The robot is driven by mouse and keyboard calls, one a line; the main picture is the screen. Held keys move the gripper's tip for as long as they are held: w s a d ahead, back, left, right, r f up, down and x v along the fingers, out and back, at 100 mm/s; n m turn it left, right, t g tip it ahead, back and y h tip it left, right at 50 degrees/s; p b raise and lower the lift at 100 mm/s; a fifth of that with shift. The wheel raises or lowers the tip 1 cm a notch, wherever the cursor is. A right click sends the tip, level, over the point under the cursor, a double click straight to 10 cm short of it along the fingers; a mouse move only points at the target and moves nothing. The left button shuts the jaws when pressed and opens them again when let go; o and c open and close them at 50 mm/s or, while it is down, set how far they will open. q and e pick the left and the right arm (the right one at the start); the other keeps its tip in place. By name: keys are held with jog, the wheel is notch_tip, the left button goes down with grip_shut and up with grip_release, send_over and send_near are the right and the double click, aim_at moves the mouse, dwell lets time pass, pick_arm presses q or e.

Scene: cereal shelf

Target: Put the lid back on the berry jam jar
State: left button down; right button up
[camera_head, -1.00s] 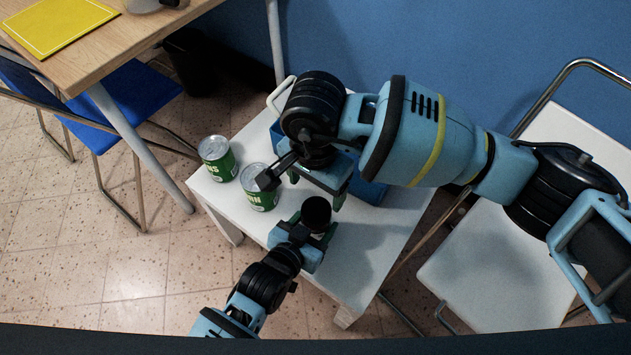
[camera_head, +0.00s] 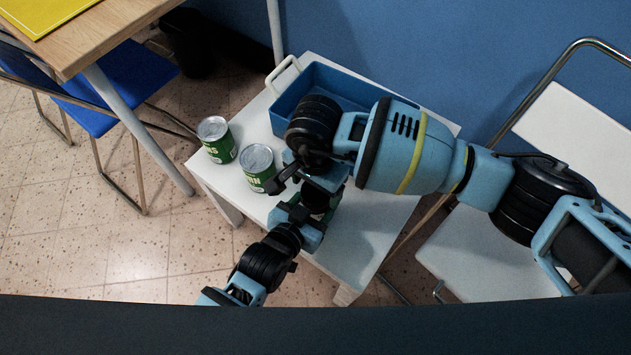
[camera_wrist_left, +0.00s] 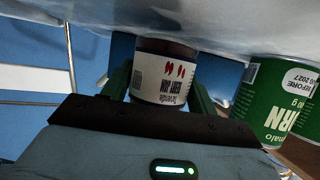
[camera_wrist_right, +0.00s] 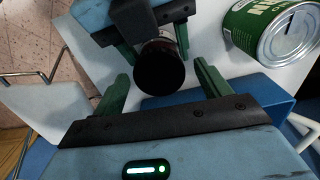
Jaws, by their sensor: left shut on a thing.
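The berry jam jar (camera_wrist_left: 160,80) has a white label with red berries and a dark band of jam, and shows upside down in the left wrist view. My left gripper (camera_wrist_left: 158,98) is shut on it, a green finger on each side. In the right wrist view the jar's round dark top (camera_wrist_right: 160,68) faces me; I cannot tell whether it is a lid or jam. My right gripper (camera_wrist_right: 165,85) is open, with its green fingers apart on either side of that top and not touching it. In the head view the right gripper (camera_head: 325,190) hides most of the jar. No separate lid shows.
Two green cans, one left (camera_head: 217,140) and one right (camera_head: 257,169), stand close to the grippers on the white table (camera_head: 380,225). A blue tray (camera_head: 345,84) lies behind, partly covered by my right arm. A white chair (camera_head: 575,130) stands at right.

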jog(key=c, duration=0.9)
jog(key=shift+m, duration=1)
jog(key=shift+c, duration=0.2)
jog(key=o, duration=1.1)
jog(key=shift+o, duration=0.2)
notch_tip(320, 180, up, 12)
pick_arm(q)
jog(key=shift+c, duration=1.8)
grip_release()
